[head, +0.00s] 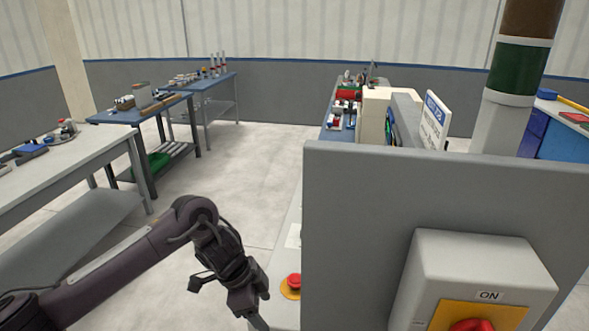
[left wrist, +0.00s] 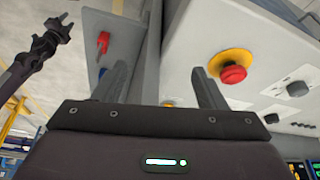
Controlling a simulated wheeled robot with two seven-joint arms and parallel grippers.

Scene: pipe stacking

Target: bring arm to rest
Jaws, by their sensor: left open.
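My left arm (head: 110,270) reaches in from the lower left in the head view, bent at its elbow. My left gripper (head: 255,308) hangs down beside the edge of a light machine cabinet, close to a red emergency button (head: 293,281) on a yellow ring. In the left wrist view the two fingers of my left gripper (left wrist: 163,85) stand apart with nothing between them. A dark arm with a gripper, which looks like my right gripper (left wrist: 62,22), shows at the upper left there. It is too small to tell its jaws.
A grey panel (head: 450,190) with a switch box (head: 485,265) marked ON stands close on the right. A signal pole (head: 515,95) rises behind it. Workbenches (head: 60,160) line the left. The light floor (head: 240,165) between is clear. The wrist view shows the red button (left wrist: 233,73) near my fingers.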

